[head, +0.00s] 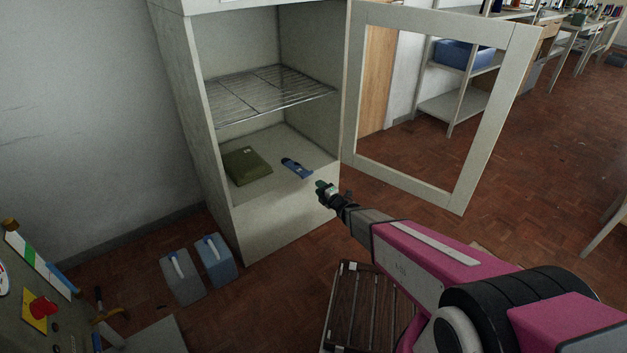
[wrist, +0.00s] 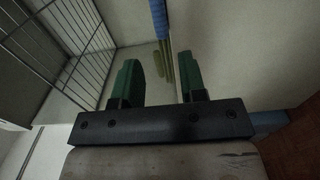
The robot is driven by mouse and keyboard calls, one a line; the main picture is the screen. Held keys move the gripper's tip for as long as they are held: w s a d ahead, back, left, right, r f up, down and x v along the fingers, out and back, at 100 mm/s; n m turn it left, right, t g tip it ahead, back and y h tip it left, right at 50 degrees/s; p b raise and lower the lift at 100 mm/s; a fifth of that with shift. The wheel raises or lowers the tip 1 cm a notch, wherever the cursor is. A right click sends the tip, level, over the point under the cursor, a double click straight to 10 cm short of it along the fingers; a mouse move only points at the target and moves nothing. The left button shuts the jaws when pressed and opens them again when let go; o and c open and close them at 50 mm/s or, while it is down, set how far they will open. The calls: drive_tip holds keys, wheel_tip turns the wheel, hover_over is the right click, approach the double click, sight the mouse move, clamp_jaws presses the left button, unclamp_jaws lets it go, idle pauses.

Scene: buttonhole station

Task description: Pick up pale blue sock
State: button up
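The blue sock (head: 297,168) lies flat on the bottom shelf of the open cabinet (head: 262,208), near the shelf's front edge. My gripper (head: 322,187) is just outside the cabinet's front, to the right of the sock and apart from it. In the wrist view the two green fingers of my gripper (wrist: 158,85) are spread with nothing held between them. A blue strip, which looks like part of the sock (wrist: 158,18), shows at the top of that view beyond the fingertips.
A folded olive cloth (head: 247,166) lies left of the sock. A wire rack (head: 270,92) spans the cabinet above. The framed door (head: 358,100) stands open at right. Two blue-grey containers (head: 214,262) and a slatted wooden piece (head: 350,310) are on the floor.

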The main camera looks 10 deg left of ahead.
sight(307, 176)
drive_tip(key=x, duration=1)
drive_tip(key=shift+d, duration=0.1)
clamp_jaws()
drive_tip(key=shift+r, duration=1.25)
drive_tip(key=shift+s+d, duration=0.1)
drive_tip(key=s+d+r, duration=0.5)
drive_tip(key=s+d, duration=0.4)
drive_tip(key=d, duration=0.1)
drive_tip(key=shift+d, duration=0.25)
